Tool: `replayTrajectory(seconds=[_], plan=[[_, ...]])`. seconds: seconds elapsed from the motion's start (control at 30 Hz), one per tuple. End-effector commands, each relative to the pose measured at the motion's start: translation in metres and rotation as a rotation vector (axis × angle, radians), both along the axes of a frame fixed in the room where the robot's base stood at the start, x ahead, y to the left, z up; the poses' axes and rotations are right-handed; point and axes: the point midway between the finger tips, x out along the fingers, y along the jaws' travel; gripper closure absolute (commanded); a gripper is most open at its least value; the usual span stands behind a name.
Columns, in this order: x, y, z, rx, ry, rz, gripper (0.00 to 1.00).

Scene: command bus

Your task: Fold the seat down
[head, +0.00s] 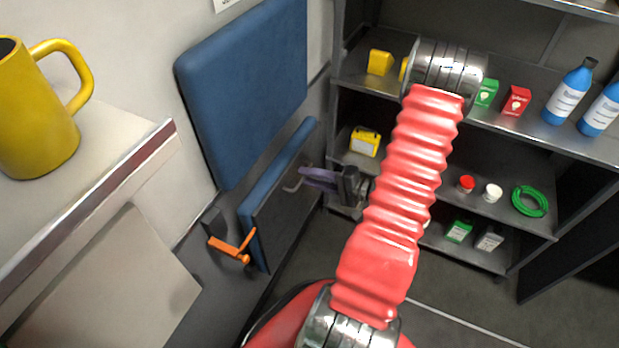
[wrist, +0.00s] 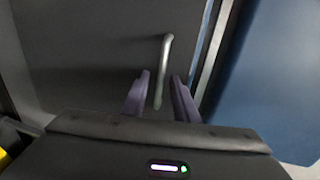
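The seat (head: 285,218) is folded up, standing nearly upright against the wall below the blue backrest (head: 245,90). Its dark underside faces my arm and fills much of the wrist view (wrist: 85,50). A grey bent handle (head: 291,188) sticks out from this underside; it also shows in the wrist view (wrist: 166,60). My gripper (head: 308,178) has purple fingers and is at the handle. In the wrist view my gripper (wrist: 160,85) is open, with one finger on each side of the handle's lower part and gaps visible. Whether a finger touches the handle is unclear.
An orange lever (head: 232,248) sits at the seat's left hinge side. A counter (head: 100,165) with a yellow mug (head: 35,110) is at the left. A shelf rack (head: 520,190) with bottles and boxes stands behind my arm. The floor before the seat looks clear.

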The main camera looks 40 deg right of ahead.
Motion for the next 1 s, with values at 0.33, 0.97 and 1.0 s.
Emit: replayTrajectory(seconds=[0.33, 0.97, 1.0], plan=[[0.0019, 0.0005, -0.0006, 0.0, 0.0, -0.001, 0.75], [0.0014, 0.0003, -0.0015, 0.0, 0.003, -0.001, 1.0], [0.0014, 0.0003, -0.0016, 0.0, 0.003, -0.001, 1.0]])
